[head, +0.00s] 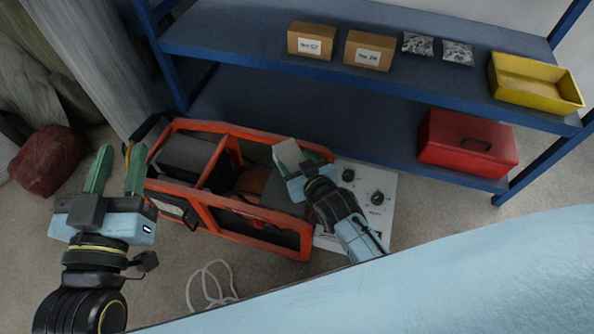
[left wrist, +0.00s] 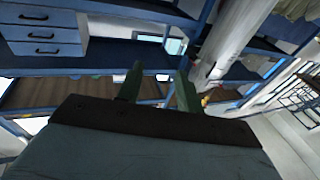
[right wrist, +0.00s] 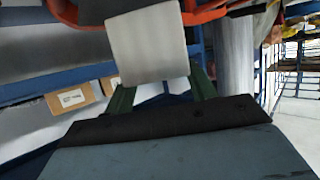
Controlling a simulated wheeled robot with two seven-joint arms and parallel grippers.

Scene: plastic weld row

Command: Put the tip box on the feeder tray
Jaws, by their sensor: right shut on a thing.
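A pale grey-white block-like box (head: 287,154), which I take to be the tip box, is in my right gripper (head: 296,178). The right gripper is shut on it and holds it over the right part of an orange-framed unit (head: 205,218). The box (right wrist: 148,45) also shows large between the fingers of the right gripper (right wrist: 162,88) in the right wrist view. I cannot tell for sure which part is the feeder tray; the orange frame has open compartments with dark inner parts. My left gripper (head: 116,172) is open and empty, left of the frame.
A blue shelf (head: 270,90) behind holds two labelled cardboard boxes (head: 312,41), small bags (head: 418,44) and a yellow bin (head: 535,82). A red toolbox (head: 467,143) stands on the lower level. A white panel with knobs (head: 362,205) is right of the frame. A pale cable (head: 212,285) lies on the floor.

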